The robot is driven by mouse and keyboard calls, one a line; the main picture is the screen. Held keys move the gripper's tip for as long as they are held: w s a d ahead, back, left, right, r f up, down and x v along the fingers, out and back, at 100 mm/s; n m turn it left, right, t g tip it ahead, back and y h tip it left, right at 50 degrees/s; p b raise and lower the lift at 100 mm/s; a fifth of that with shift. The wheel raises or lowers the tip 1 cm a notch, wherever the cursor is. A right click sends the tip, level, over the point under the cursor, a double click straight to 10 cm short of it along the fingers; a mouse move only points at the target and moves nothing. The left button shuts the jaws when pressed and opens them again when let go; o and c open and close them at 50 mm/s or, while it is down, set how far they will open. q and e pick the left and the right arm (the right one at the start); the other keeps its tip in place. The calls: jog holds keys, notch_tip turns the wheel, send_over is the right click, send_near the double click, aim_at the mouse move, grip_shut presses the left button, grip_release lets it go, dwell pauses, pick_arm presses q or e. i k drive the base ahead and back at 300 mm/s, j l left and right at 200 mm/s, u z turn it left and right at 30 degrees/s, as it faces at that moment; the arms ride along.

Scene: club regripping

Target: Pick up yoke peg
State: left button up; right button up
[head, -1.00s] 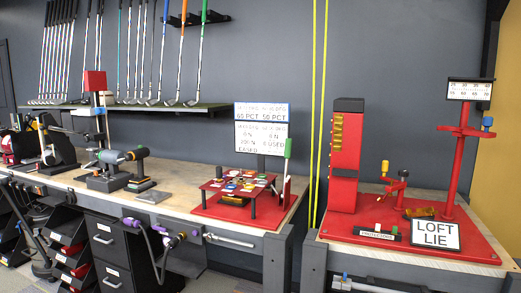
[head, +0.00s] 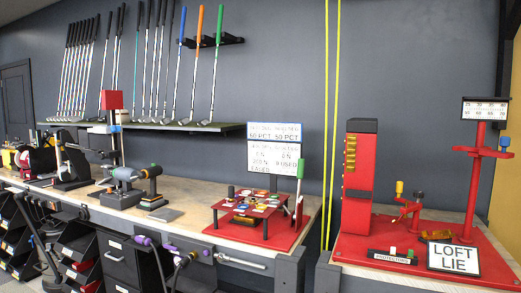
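No part is clearly recognisable as the yoke peg. On the right bench, a red base (head: 350,248) carries a tall red column (head: 356,210) with brass-coloured pieces on its side. A small red stand with a yellow-topped upright piece (head: 399,188) is in front of the wall there. A red post (head: 475,185) with a cross arm stands at the right, and a small blue piece (head: 504,142) sits at the arm's right end. A brass-coloured piece (head: 436,235) lies behind the LOFT LIE sign (head: 453,259). Neither of my grippers is in view.
The left bench holds a red low table (head: 250,203) with small coloured parts, a white sign board (head: 274,155), and a grey clamp tool (head: 125,174). Clubs stand along a wall shelf (head: 150,126). A gap separates the benches. Purple-ringed parts (head: 185,258) project at the left bench's front.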

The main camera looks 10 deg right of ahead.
aim_at(231, 189)
jog(key=i+j+z, duration=0.15)
jog(key=j, duration=0.35)
jog(key=i+j+z, duration=0.1)
jog(key=i+j, duration=0.25)
jog(key=j, duration=0.15)
jog(key=i+j+z, duration=0.15)
jog(key=j, duration=0.35)
jog(key=i+j+z, duration=0.15)
jog(key=j, duration=0.4)
jog(key=i+j+z, duration=0.1)
jog(key=j, duration=0.45)
jog(key=i+j+z, duration=0.15)
jog(key=j, duration=0.45)
jog(key=i+j+z, duration=0.15)
jog(key=j, duration=0.45)
jog(key=i+j+z, duration=0.1)
jog(key=j, duration=0.5)
